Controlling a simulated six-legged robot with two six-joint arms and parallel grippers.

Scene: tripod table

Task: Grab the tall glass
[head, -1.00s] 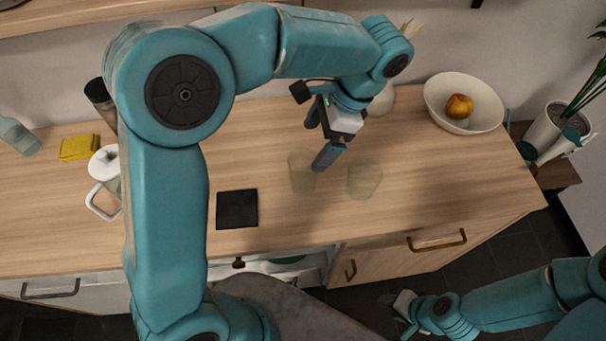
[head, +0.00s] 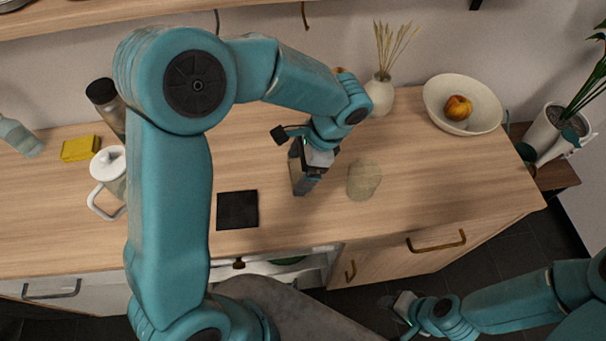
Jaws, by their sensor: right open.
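My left gripper (head: 303,180) is low over the counter, at the spot where the tall clear glass stood in the earlier frame. The gripper hides nearly all of that glass, so I cannot tell whether its fingers are closed on it. A shorter, wider clear glass (head: 364,181) stands upright to the right of the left gripper, apart from it. My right gripper (head: 402,314) is open at the lower right, in front of the counter and away from both glasses.
A black square mat (head: 237,210) lies left of the gripper. A white-lidded jug (head: 106,170), dark-capped bottle (head: 103,95) and yellow sponge (head: 80,148) are further left. A vase (head: 380,95) and a bowl (head: 440,90) with fruit stand behind right. The right front counter is clear.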

